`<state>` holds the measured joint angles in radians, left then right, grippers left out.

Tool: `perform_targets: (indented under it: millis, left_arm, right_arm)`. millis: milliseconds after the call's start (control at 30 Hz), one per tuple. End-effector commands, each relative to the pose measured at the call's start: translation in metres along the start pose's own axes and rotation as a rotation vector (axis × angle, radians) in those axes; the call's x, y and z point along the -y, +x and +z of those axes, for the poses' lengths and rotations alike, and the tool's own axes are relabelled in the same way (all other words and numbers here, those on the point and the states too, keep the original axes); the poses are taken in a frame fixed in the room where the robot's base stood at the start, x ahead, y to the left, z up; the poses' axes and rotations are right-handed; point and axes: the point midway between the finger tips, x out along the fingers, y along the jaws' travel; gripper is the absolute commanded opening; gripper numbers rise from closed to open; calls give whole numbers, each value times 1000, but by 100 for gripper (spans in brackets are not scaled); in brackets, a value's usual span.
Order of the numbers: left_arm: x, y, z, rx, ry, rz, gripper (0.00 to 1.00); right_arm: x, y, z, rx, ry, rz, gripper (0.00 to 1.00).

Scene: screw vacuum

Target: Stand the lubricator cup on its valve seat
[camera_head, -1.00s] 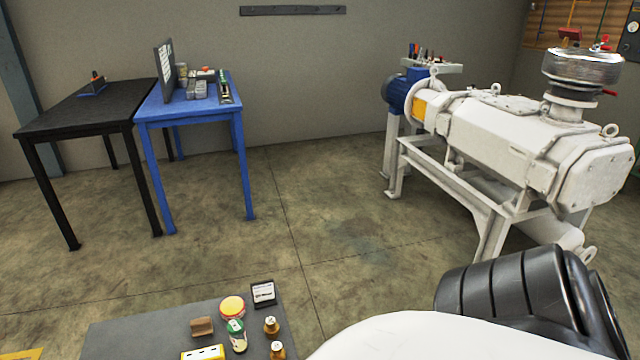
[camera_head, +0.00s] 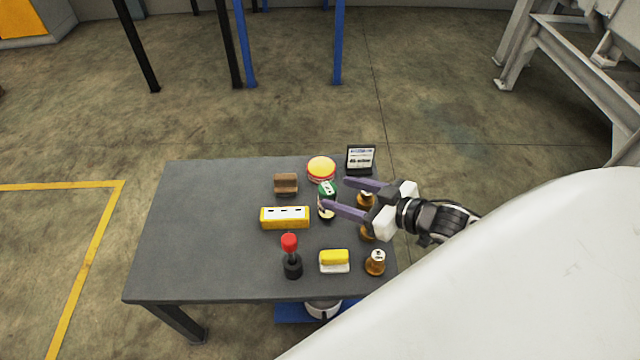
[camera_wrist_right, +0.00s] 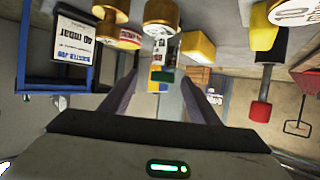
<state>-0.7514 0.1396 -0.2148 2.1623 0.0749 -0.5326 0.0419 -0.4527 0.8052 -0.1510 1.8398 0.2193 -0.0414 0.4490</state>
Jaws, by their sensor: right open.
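A small green-and-white container (camera_head: 327,188) is on the grey table (camera_head: 205,240); it also shows in the right wrist view (camera_wrist_right: 163,76). I cannot tell for sure whether it is the lubricator cup. Several brass pieces with pale tops (camera_head: 376,262) stand along the table's right side; I cannot tell whether one is the valve seat. My right gripper (camera_head: 334,192) is open, its purple fingers reaching left over the table, past the brass pieces. The container shows between the fingers in the wrist view; contact cannot be judged. My left gripper is not in view.
A small black sign (camera_head: 361,158), a red-and-yellow round tub (camera_head: 321,169), a brown block (camera_head: 286,184), a yellow box (camera_head: 285,217), a red-knobbed black stand (camera_head: 292,266) and a yellow-and-white block (camera_head: 334,261) crowd the right half. The table's left half is clear.

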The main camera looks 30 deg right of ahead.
Motion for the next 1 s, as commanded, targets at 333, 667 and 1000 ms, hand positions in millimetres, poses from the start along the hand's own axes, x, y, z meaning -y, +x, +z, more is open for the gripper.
perform_targets:
  millis: [333,667,1000]
  left_arm:
    - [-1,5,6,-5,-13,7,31]
    - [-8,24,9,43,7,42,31]
    - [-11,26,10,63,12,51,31]
  right_arm:
    - [1,38,0,1,-1,1,55]
    - [4,79,-1,0,-1,1,55]
    - [5,90,-2,3,0,1,55]
